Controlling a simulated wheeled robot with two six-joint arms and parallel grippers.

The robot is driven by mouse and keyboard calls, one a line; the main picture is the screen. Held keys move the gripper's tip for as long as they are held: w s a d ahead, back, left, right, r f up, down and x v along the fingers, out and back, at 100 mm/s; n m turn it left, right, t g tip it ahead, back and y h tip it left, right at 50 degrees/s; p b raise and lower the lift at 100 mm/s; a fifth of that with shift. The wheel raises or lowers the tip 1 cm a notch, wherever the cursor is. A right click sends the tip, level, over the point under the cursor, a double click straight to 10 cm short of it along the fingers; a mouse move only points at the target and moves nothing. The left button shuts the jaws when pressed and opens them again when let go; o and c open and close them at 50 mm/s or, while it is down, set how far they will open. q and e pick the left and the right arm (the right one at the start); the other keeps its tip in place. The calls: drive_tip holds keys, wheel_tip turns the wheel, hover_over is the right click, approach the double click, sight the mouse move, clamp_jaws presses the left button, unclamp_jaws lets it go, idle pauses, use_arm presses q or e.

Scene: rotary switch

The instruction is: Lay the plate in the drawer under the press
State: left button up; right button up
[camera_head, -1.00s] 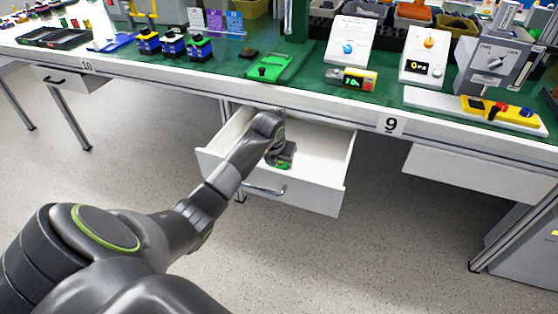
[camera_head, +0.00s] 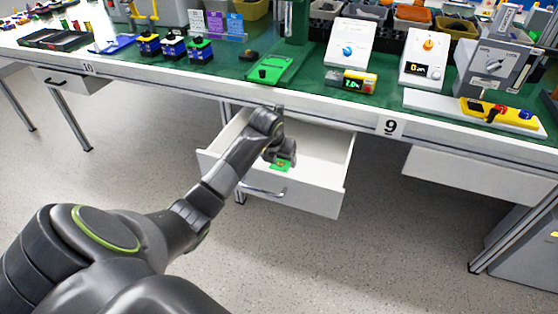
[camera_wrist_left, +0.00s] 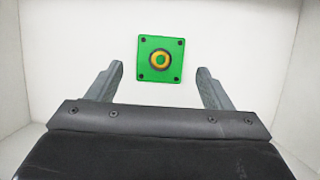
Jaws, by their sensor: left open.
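The plate (camera_wrist_left: 160,58) is a small green square with a dark screw or hole at each corner and a yellow-orange ring in its middle. It lies flat on the white floor of the open drawer (camera_head: 325,185), and it also shows in the head view (camera_head: 284,164). My left gripper (camera_wrist_left: 160,85) is open, its fingers apart on either side below the plate in the wrist view, touching nothing that I can see. In the head view it partly covers the plate. The press (camera_head: 275,70) stands above on the bench with a green base. My right gripper is not in view.
The bench edge (camera_head: 330,112) runs above the drawer. On the bench are dial boxes (camera_head: 350,42), a yellow display unit (camera_head: 351,81) and a switch box (camera_head: 497,68). The drawer's front panel and side walls surround my gripper. The drawer's right part is bare.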

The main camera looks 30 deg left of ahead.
use_arm(q)
drive_tip(key=p+v, duration=0.1)
drive_tip(key=v, duration=0.8)
drive_tip(key=shift+s+r, duration=0.2)
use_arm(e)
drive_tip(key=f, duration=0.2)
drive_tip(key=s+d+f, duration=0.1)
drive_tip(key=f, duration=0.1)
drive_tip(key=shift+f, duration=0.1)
use_arm(q)
drive_tip(key=shift+d, duration=0.1)
